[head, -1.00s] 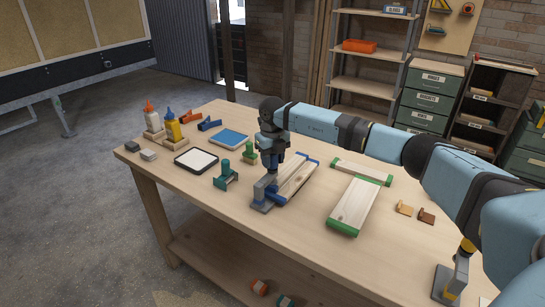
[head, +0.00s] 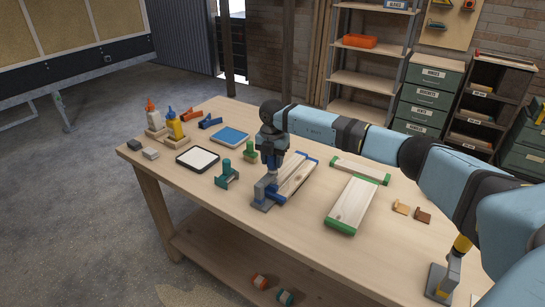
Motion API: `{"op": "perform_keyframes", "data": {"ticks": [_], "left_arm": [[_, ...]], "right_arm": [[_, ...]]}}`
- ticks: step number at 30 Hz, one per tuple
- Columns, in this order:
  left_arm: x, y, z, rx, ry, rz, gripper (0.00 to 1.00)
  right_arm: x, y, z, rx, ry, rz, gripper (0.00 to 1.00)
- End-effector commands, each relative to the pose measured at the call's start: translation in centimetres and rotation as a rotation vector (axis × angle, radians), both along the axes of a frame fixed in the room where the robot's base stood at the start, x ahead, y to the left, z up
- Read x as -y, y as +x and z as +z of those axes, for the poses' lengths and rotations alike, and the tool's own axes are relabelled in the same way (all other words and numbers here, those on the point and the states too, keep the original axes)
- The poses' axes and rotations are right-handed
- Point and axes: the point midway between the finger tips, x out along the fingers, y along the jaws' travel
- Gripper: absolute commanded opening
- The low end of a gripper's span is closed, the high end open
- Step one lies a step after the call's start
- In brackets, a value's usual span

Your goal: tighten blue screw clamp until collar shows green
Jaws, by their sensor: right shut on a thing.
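The blue screw clamp (head: 266,190) stands upright at the near end of a wooden board with blue ends (head: 296,177), on the workbench. My right gripper (head: 271,166) points down from above and is shut on the top of the blue screw clamp. The gripper covers the clamp's top, and the collar's colour cannot be made out. My left gripper is not in view.
A teal clamp (head: 227,177) and a green clamp (head: 250,153) stand to the left. Green-ended boards (head: 352,205) lie to the right. A yellow screw clamp (head: 445,278) stands at the lower right. A white-topped tray (head: 198,159) lies further left.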

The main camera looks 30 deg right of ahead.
Motion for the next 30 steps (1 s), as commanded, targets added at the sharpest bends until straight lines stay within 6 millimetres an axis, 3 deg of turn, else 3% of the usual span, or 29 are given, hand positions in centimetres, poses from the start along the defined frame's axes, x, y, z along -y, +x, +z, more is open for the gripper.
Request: {"op": "perform_keyframes", "data": {"ticks": [12,30], "left_arm": [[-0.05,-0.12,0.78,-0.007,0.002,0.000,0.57],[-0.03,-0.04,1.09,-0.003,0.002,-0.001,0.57]], "right_arm": [[-0.04,0.03,0.12,0.001,0.000,-0.232,0.15],[-0.05,0.04,0.05,0.000,0.001,-0.281,0.15]]}}
